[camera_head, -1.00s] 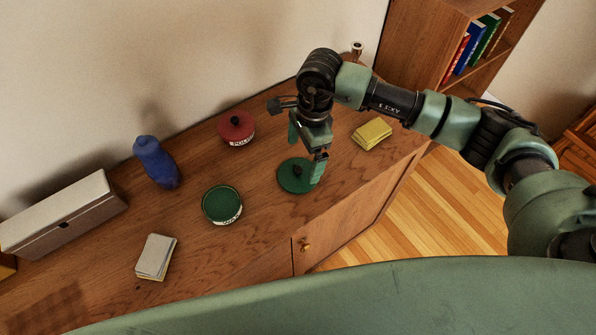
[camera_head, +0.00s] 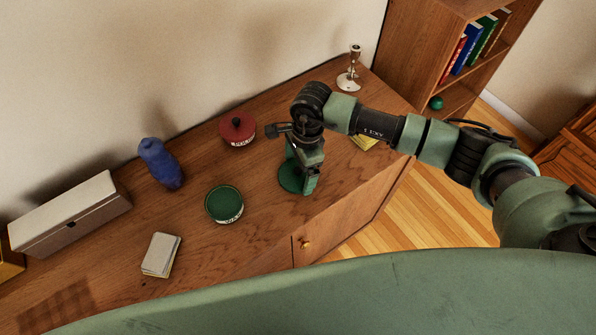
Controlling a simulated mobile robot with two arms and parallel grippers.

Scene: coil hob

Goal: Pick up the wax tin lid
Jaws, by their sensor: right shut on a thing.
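The wax tin lid (camera_head: 287,184) is a flat dark green disc on the right part of the wooden cabinet top. My right gripper (camera_head: 302,174) is over it, shut on it, and hides its middle and right side. I cannot tell whether the lid is touching the wood or slightly above it. The open-looking green wax tin (camera_head: 225,204), with a white label, stands to the left of the lid. My left gripper is not in view.
On the cabinet top (camera_head: 210,254) are a red tin with a knobbed lid (camera_head: 237,131), a blue bottle (camera_head: 160,165), a pale box (camera_head: 70,217), a grey-and-yellow sponge (camera_head: 160,255), a candlestick (camera_head: 350,70) and a yellow block (camera_head: 364,143) partly behind my right arm.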

